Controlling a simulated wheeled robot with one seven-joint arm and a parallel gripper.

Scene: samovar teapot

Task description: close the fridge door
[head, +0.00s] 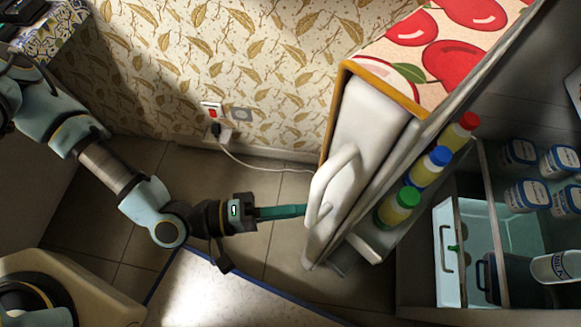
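The fridge door (370,125) stands open, swung out from the fridge on the right. Its white outer face is turned left, and its inner shelf faces the fridge. A curved white handle (331,183) is on the outer face. My gripper (303,211) reaches from the left, its green fingers pointing right at the lower part of the handle. The fingertips overlap or end at the handle's edge; I cannot tell if they touch it. The fingers look like one bar from here, so their opening is hidden. The open fridge interior (497,225) shows at right.
Bottles with red, blue and green caps (408,196) stand in the door shelf. The fridge holds white jars (526,195) and a clear drawer (447,290). A patterned wall with a socket (211,111) and white cable is behind. Bare floor tiles (270,190) lie beneath my gripper.

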